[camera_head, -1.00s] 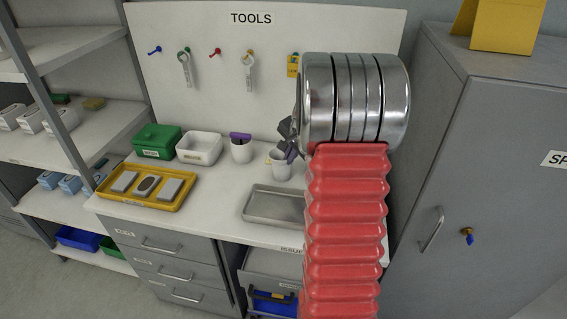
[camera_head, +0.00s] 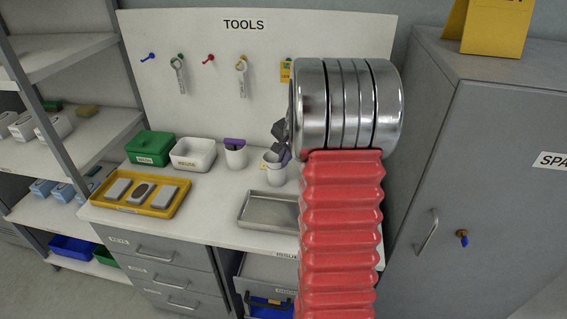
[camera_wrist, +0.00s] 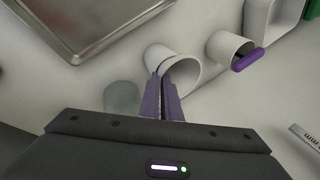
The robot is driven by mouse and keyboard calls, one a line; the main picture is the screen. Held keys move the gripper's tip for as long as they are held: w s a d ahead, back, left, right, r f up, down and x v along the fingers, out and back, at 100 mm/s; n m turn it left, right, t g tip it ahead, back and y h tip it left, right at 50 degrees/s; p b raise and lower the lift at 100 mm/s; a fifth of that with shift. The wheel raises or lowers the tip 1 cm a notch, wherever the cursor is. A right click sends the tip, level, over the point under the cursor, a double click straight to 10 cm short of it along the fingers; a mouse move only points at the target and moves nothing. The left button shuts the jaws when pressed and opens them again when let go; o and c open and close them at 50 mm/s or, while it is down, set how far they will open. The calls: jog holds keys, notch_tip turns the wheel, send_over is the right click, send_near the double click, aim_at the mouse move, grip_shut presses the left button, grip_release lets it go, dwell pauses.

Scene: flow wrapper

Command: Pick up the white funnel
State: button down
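My gripper (camera_head: 283,147) is over the bench, at the mouth of a white cup (camera_head: 275,172).
A metal tray (camera_head: 268,209) lies close in front of the cup. A white bin (camera_head: 193,155), a green box (camera_head: 150,148) and a yellow tray (camera_head: 165,207) stand to the left. Tools hang on the back board (camera_head: 335,30). A grey cabinet (camera_head: 480,150) stands at right.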

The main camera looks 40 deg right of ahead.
notch_tip(320, 180, up, 9)
dwell(0.3)
jog(key=shift+s, duration=0.1)
dwell(0.5)
